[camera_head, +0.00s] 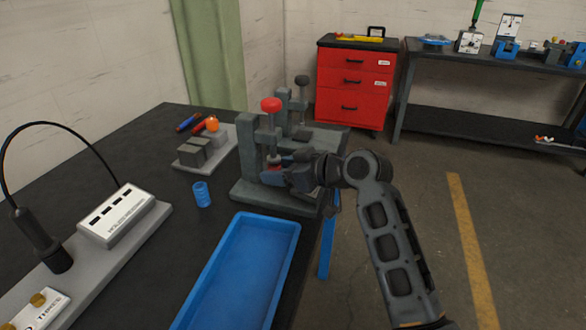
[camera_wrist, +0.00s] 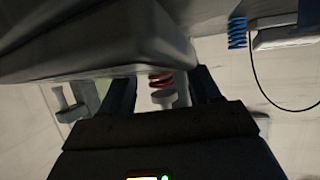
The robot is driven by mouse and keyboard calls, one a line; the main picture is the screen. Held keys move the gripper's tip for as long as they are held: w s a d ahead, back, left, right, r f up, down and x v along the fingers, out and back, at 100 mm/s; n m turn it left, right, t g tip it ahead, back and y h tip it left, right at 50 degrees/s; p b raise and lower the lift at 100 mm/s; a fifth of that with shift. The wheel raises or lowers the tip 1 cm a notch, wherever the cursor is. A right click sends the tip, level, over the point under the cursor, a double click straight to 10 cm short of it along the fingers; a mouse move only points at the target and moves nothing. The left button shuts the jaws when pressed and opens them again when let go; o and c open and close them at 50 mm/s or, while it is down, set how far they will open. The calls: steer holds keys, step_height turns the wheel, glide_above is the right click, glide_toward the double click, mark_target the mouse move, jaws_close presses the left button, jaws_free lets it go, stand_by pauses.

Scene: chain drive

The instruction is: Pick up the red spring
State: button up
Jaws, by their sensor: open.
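The red spring (camera_wrist: 161,80) shows in the wrist view as a few red coils on a pale grey post, under a large grey block of the fixture. My gripper (camera_wrist: 163,88) is open, with one dark finger on each side of the spring; I cannot tell whether either touches it. In the head view my gripper (camera_head: 275,178) reaches in from the right to the front of the grey press-like fixture (camera_head: 245,190). A small red patch (camera_head: 274,161) beside the jaws looks like the spring, mostly hidden.
A blue spring (camera_head: 202,194) stands on the dark table to the left. A blue tray (camera_head: 290,232) lies in front. Grey blocks (camera_head: 190,153) sit on a plate behind left.

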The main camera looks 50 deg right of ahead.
steer(key=shift+w+f, duration=0.15)
steer(key=shift+w, duration=0.2)
steer(key=c, duration=1.1)
